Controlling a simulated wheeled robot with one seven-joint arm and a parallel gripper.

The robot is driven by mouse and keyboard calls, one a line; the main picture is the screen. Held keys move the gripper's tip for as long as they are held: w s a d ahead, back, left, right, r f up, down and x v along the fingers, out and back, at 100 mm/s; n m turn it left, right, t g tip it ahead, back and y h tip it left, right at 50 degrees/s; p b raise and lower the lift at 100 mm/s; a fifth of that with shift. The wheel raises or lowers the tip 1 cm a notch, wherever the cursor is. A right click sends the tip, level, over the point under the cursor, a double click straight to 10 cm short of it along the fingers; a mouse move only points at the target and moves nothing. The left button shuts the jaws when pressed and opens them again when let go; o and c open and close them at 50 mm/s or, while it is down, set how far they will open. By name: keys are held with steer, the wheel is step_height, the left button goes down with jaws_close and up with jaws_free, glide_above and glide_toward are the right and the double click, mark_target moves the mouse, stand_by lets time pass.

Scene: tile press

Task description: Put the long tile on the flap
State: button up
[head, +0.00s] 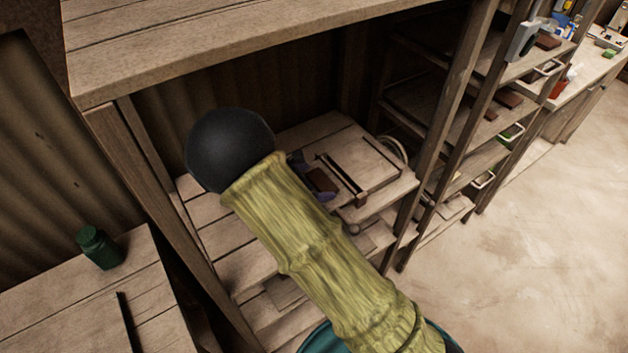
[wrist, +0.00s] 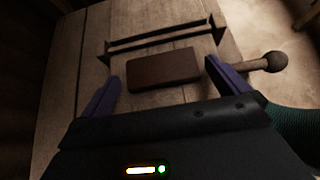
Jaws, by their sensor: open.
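A dark brown rectangular tile (wrist: 163,69) lies flat on pale wooden boards in the wrist view, in front of a raised rail (wrist: 160,38) with end posts. My gripper (wrist: 163,76) is open, with one purple finger at each short end of the tile and gaps showing. In the head view the tile (head: 321,181) shows partly beside my gripper (head: 311,177), on a wooden press-like board (head: 372,160) inside the shelf. My arm hides part of that board. I cannot tell which piece is the flap.
A round-ended lever (wrist: 272,61) sticks out to the right of the boards. Shelf posts (head: 445,110) and the upper shelf (head: 250,40) frame the space. More brown tiles (head: 508,98) lie on the right shelves. A green jar (head: 99,247) stands at left.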

steer(key=b+v, duration=0.1)
steer(key=v, duration=1)
stand_by(0.3)
steer(key=s+d+r+m+g+y, duration=0.1)
steer(key=s+d+m+y, duration=0.3)
steer(key=d+m, duration=0.7)
steer(key=s+d+r+m+g+y, duration=0.1)
steer(key=s+d+m+g+y, duration=0.1)
steer(key=s+d+m+y, duration=0.3)
steer(key=s+d+m, duration=0.4)
steer(key=d+m, duration=0.3)
steer(key=m, duration=0.1)
steer(key=shift+s+d+m+g, duration=0.2)
steer(key=shift+m+g, duration=0.1)
steer(key=shift+m, duration=0.1)
steer(key=shift+r, duration=0.1)
